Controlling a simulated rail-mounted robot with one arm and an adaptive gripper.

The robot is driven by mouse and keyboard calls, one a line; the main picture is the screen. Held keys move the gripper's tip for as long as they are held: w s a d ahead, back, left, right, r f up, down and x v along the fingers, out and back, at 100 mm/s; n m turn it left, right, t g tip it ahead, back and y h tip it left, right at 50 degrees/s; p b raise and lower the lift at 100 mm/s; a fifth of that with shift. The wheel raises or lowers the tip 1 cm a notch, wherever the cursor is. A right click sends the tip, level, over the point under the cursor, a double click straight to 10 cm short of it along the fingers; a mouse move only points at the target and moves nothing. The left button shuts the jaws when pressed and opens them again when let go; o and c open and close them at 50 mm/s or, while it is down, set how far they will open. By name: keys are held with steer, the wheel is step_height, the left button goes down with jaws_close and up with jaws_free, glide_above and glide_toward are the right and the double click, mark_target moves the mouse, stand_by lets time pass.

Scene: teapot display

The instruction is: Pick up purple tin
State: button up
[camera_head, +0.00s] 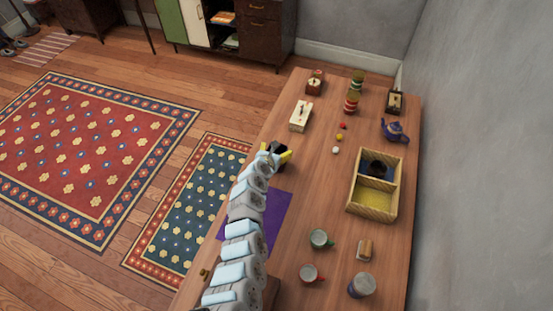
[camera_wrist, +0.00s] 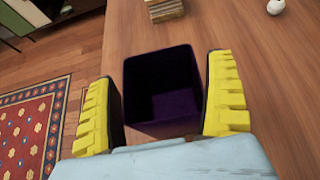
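The purple tin (camera_wrist: 162,62) is a very dark, open-topped square box in the wrist view, and its inside looks empty. My gripper (camera_wrist: 165,105) has its yellow fingers spread wide, one on each side of the tin's near part. The gap between fingers and walls is very small, and I cannot tell whether they touch. In the head view my gripper (camera_head: 276,154) is at the table's left edge, with the dark tin (camera_head: 276,147) partly hidden among its fingers. The tin looks upright on the wood.
A purple mat (camera_head: 275,213) lies on the table (camera_head: 313,200) beside my arm. A divided wooden box (camera_head: 352,207), a blue teapot (camera_head: 394,130), mugs (camera_head: 320,238) and a jar (camera_head: 361,285) stand right. A light wooden box (camera_head: 300,115) and small balls (camera_head: 339,137) lie beyond.

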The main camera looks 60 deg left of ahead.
steer(key=c, duration=0.8)
steer(key=shift+r, duration=0.15)
